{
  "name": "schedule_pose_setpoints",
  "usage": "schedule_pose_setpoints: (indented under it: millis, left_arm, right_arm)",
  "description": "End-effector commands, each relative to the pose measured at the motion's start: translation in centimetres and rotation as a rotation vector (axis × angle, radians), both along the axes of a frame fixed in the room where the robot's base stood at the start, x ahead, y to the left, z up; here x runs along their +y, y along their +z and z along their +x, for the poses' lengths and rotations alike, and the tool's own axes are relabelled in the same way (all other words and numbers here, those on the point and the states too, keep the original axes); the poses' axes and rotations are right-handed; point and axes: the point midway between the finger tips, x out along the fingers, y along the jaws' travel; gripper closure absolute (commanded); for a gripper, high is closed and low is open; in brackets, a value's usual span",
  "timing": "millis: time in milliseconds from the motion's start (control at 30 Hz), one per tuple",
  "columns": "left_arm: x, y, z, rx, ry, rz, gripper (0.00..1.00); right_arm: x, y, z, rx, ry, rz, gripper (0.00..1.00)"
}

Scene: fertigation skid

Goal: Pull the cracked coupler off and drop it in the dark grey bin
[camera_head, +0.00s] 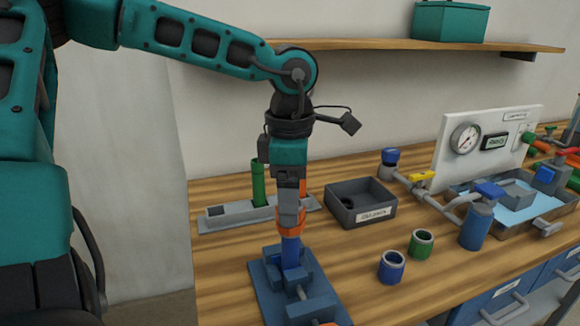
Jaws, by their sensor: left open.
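My left gripper (289,217) points straight down over the blue clamp block (272,290). Its jaws are open, around or just over an orange ring-like part (290,228), which may be the cracked coupler; no crack can be made out. A blue upright piece (290,250) stands below the orange part, in the clamp block. The gripper hides much of the orange part, and I cannot tell whether the fingers touch it. The dark grey bin (376,213), with a white label, stands right of the gripper; something dark lies inside. My right gripper is not in view.
A blue coupler (391,267) and a green coupler (421,244) stand on the wooden bench. A grey rack (228,217) holding a green tube (258,184) is behind the gripper. A gauge panel (490,142), piping and a water tray (535,207) fill the right side.

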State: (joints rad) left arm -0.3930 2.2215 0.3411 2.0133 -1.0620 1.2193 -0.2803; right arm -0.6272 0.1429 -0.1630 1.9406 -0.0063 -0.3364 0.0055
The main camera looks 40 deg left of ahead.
Motion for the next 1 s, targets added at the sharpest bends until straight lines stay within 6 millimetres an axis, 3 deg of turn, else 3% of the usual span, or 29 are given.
schedule_pose_setpoints:
  millis: [200,533,1000]
  left_arm:
    - [0.0,-1.9,0.0,0.001,0.0,0.001,0.22]
    - [0.0,-2.2,0.0,0.0,0.0,0.0,0.22]
    - [0.0,-2.1,0.0,-0.001,0.0,0.001,0.67]
  right_arm:
    - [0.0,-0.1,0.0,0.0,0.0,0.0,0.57]
    - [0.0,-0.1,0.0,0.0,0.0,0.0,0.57]
    - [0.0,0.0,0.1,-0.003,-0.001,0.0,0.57]
